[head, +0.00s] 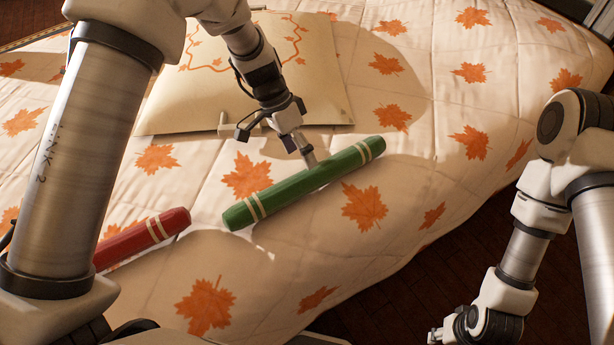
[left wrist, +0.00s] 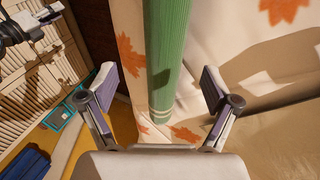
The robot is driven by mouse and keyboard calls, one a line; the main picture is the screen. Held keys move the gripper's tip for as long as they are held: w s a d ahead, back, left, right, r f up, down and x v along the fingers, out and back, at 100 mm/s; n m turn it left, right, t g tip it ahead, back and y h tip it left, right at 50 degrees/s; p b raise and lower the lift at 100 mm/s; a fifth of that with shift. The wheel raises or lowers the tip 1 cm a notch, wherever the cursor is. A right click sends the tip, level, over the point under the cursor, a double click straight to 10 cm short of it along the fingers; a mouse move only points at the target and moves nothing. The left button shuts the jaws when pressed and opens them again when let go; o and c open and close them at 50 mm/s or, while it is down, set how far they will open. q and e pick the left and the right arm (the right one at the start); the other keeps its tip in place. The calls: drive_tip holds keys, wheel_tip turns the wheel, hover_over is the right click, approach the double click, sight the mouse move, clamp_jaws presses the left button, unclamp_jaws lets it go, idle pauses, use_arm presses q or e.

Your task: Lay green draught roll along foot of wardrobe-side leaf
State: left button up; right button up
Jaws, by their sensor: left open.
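The green draught roll (head: 300,184), with pale bands near both ends, lies slantwise on the bed. My left gripper (head: 275,146) is open above it, one finger overlapping the roll in the head view. In the left wrist view the roll (left wrist: 166,50) runs between the two spread fingers of my left gripper (left wrist: 159,90). I cannot tell whether a finger touches it. My right gripper (head: 455,328) is low at the bottom right, away from the roll, too small to read. The louvred wardrobe (left wrist: 32,90) shows at the left in the left wrist view; its leaf's foot is unclear.
A red roll (head: 145,238) with pale bands lies on the bed, partly behind my left arm. A cream pillow (head: 330,95) lies behind the green roll. The leaf-patterned quilt (head: 420,170) is clear to the right. Dark floor (head: 440,270) shows beyond the bed's edge.

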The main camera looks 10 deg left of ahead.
sight(308, 174)
use_arm(q)
drive_tip(key=x, duration=0.6)
drive_tip(key=shift+w+a+f, duration=0.1)
drive_tip(key=shift+w+f, duration=0.15)
drive_tip(key=shift+f, duration=0.15)
clamp_jaws()
